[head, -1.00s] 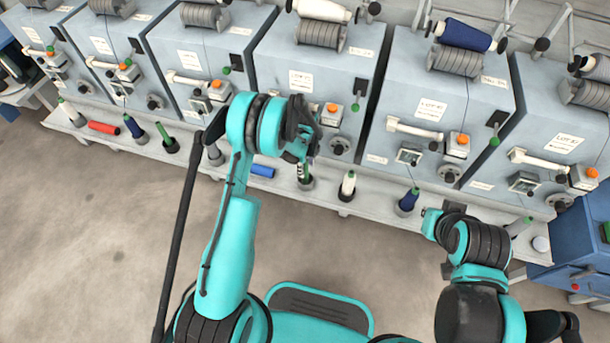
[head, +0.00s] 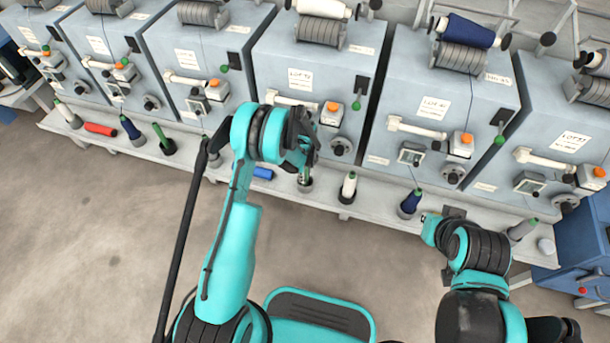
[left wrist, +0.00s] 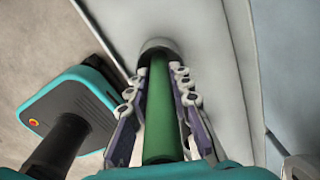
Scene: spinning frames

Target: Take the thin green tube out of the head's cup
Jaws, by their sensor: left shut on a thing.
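The thin green tube (left wrist: 161,115) runs between the two fingers of my left gripper (left wrist: 158,95) in the left wrist view. The gripper is shut on it. The far end of the tube meets the grey cup (left wrist: 158,45), and I cannot tell whether it is still inside the rim. In the head view my left gripper (head: 305,172) is right above this cup (head: 304,187) and mostly hides the tube. My right gripper (head: 432,222) is by the shelf's front edge at the right, and its fingers are not clear.
A cup with a white tube (head: 348,186) stands just right of the gripped one, and a blue tube (head: 410,202) stands further right. A blue tube lies on the shelf (head: 262,173) to the left. Grey machines (head: 310,75) stand close behind.

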